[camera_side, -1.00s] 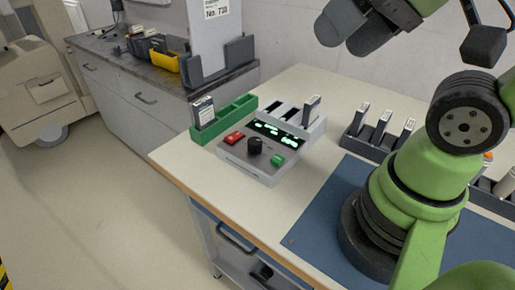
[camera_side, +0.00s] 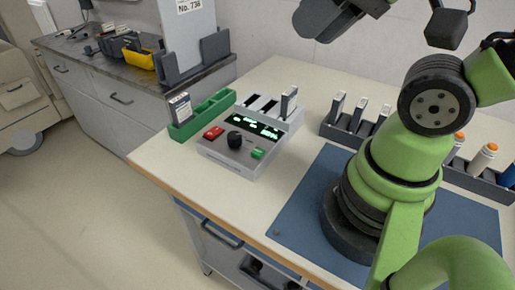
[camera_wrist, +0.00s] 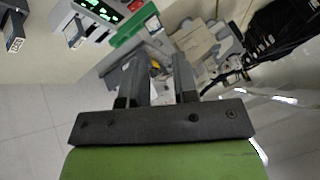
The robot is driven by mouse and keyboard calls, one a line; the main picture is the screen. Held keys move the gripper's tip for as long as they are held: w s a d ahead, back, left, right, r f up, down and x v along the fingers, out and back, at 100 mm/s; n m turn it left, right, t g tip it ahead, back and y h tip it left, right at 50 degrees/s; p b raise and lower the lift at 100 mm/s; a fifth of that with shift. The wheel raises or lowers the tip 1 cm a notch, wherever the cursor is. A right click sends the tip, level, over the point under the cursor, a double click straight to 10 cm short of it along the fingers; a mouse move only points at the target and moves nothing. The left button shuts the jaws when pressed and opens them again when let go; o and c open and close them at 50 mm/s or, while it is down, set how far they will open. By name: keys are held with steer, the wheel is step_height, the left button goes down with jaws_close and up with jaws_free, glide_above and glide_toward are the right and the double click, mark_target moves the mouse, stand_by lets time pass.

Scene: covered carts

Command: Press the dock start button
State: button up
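The dock (camera_side: 228,156) is a grey box on the table, with a lit green display, a black knob (camera_side: 235,139), a red button (camera_side: 213,132) and a green button (camera_side: 258,154). I cannot read the button labels. One module (camera_side: 289,101) stands upright in the slots behind its panel. Part of the dock also shows at the top of the wrist view (camera_wrist: 94,7). My gripper (camera_wrist: 158,78) is open and empty, its two dark fingers apart. In the side view it is high at the top edge, well above the table and clear of the dock.
A green tray (camera_side: 215,106) holding one module (camera_side: 181,108) stands left of the dock. A dark rack with several upright modules (camera_side: 358,114) stands behind the blue mat (camera_side: 300,215). A rack with orange-capped items (camera_side: 484,157) is at right. The tabletop before the dock is clear.

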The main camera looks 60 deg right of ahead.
jaws_close()
stand_by(1.4)
